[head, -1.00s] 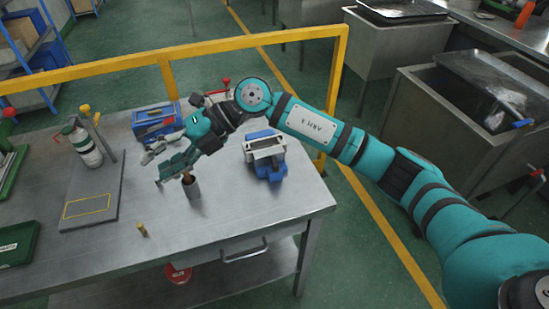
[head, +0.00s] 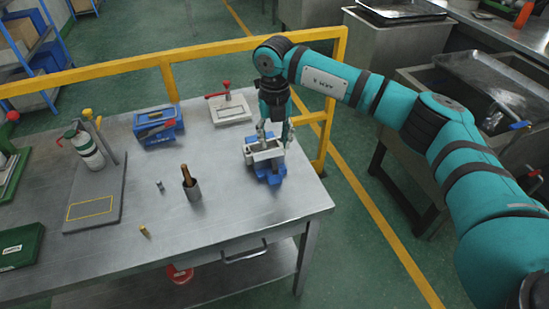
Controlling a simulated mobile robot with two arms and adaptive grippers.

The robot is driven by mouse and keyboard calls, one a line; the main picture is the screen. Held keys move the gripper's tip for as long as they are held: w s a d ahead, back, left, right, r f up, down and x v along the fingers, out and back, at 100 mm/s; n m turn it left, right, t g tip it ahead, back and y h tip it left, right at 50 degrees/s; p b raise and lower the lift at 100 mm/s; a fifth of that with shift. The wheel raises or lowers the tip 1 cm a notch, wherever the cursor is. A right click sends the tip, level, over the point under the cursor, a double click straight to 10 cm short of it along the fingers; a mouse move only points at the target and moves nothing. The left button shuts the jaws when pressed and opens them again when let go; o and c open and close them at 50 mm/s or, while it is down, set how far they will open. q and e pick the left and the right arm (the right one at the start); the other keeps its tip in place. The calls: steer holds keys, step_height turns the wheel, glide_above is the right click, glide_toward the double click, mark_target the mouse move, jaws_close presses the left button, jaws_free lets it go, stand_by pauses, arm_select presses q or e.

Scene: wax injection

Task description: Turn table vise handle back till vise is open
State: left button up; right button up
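The table vise (head: 271,171), with a blue base and a light grey jaw block, stands near the right end of the metal table. My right gripper (head: 276,138) points down at the back of the vise, close over its grey top. Its two fingers stand apart, one toward the left and one toward the right, with no object clearly seen between them. I cannot tell whether they touch the vise. The vise handle cannot be made out; the gripper may cover it. My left gripper is not in view.
A yellow rail (head: 110,70) runs behind.

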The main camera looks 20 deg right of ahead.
mark_target(274, 163)
step_height(274, 163, down, 9)
steer(key=shift+a+r+p, duration=0.1)
steer(key=shift+p, duration=0.65)
jaws_close()
